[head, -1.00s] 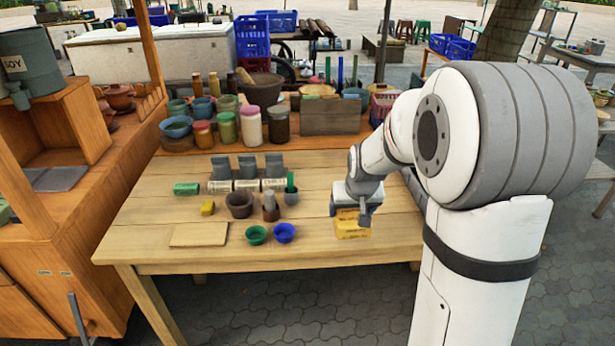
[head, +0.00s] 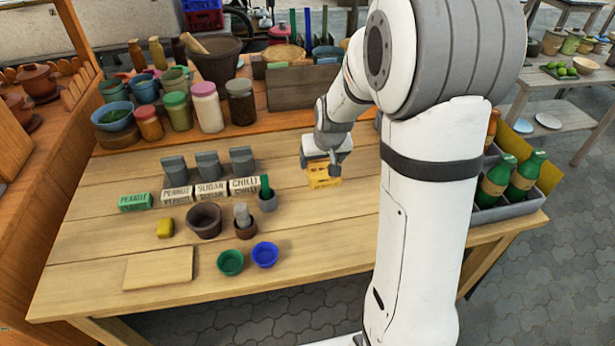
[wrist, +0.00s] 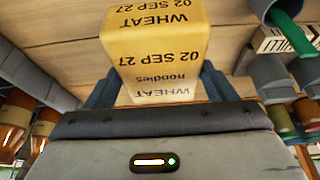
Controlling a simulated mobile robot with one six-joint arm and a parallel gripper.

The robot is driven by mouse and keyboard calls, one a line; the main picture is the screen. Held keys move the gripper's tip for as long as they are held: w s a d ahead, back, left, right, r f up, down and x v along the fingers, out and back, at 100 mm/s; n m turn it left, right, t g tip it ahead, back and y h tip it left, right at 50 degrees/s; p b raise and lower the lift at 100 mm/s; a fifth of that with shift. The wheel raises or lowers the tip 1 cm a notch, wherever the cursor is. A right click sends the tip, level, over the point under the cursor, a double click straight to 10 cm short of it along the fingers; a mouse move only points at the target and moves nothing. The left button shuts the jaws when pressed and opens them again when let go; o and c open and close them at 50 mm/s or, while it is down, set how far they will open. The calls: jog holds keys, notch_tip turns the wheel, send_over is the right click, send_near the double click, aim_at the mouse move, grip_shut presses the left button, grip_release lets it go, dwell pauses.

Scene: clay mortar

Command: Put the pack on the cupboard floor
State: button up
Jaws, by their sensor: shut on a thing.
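My gripper (head: 322,163) is shut on a yellow pack (head: 323,176) over the right part of the wooden table. In the wrist view the pack (wrist: 158,48) sits between my two dark fingers, with "WHEAT", "noodles" and "02 SEP 27" printed on it. I cannot tell whether its underside touches the table. The orange wooden furniture (head: 38,205) at the left edge may be part of the cupboard. Its inside and floor are out of view.
A mortar (head: 204,220), green bowl (head: 230,263), blue bowl (head: 265,255) and labelled boxes stand left of the pack. Several jars line the back shelf. A bottle crate (head: 508,205) is at right. Table planks (head: 330,225) in front of the pack are clear.

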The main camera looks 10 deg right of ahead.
jog(key=shift+a+f, duration=0.1)
jog(key=shift+f, duration=3.2)
jog(key=shift+f, duration=0.1)
jog(key=o, duration=1.1)
jog(key=v, duration=1.2)
jog(key=shift+g, duration=0.4)
jog(key=s+r, duration=0.1)
jog(key=s, duration=0.2)
jog(key=s+a+r, duration=0.1)
jog(key=s+r, duration=0.1)
jog(key=s, duration=0.1)
jog(key=s+r, duration=0.1)
jog(key=s, duration=0.2)
jog(key=shift+s+a+r, duration=0.15)
jog(key=shift+r, duration=0.05)
jog(key=shift+g, duration=0.7)
jog(key=s, duration=0.4)
jog(key=s+r, duration=0.1)
jog(key=s, duration=0.2)
jog(key=s+a, duration=0.1)
jog(key=s, duration=0.3)
jog(key=shift+s+r, duration=0.25)
jog(key=shift+s, duration=0.05)
jog(key=shift+c, duration=0.2)
